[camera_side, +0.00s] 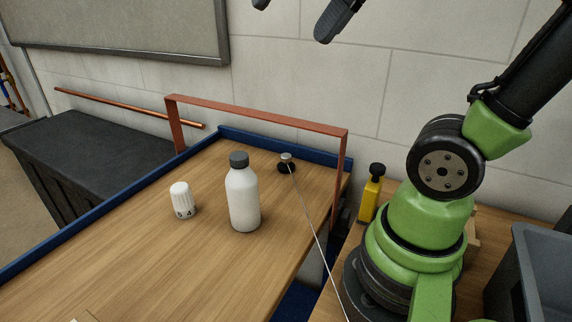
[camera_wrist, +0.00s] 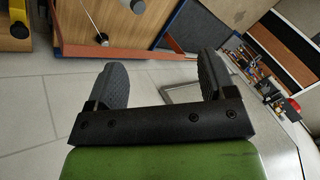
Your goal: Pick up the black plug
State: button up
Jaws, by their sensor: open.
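The black plug (camera_side: 286,167) sits on the wooden worktop near its far blue edge, with a metal top and a thin cord running from it toward the lower right. In the wrist view a small dark round thing with a cord (camera_wrist: 102,39) appears to be the same plug, just past the copper-coloured bar. My gripper (camera_side: 300,10) is high above the worktop at the top edge of the side view, well apart from the plug. In the wrist view its two grey fingers (camera_wrist: 163,82) are wide apart with nothing between them.
A copper-coloured arch (camera_side: 255,117) spans the worktop's far side, close to the plug. A yellow bottle (camera_side: 370,198) stands right of the worktop, by my arm. A grey bin (camera_side: 540,270) is at far right.

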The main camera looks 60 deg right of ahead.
jog(key=w+d+r+m, duration=0.2)
jog(key=w+d+m, duration=0.2)
jog(key=w+m, duration=0.15)
jog(key=m+g+h, duration=0.1)
jog(key=m+g, duration=0.2)
jog(key=m, duration=1.9)
send_over(287, 155)
jog(key=s, duration=0.3)
notch_tip(287, 155, down, 5)
jog(key=shift+n, duration=0.25)
jog(key=f, duration=1)
jog(key=w+f, duration=0.1)
jog(key=f, duration=1.9)
jog(key=shift+w+a, duration=0.25)
jog(key=shift+x, duration=2.75)
jog(key=shift+d, duration=0.2)
jog(key=shift+c, duration=0.2)
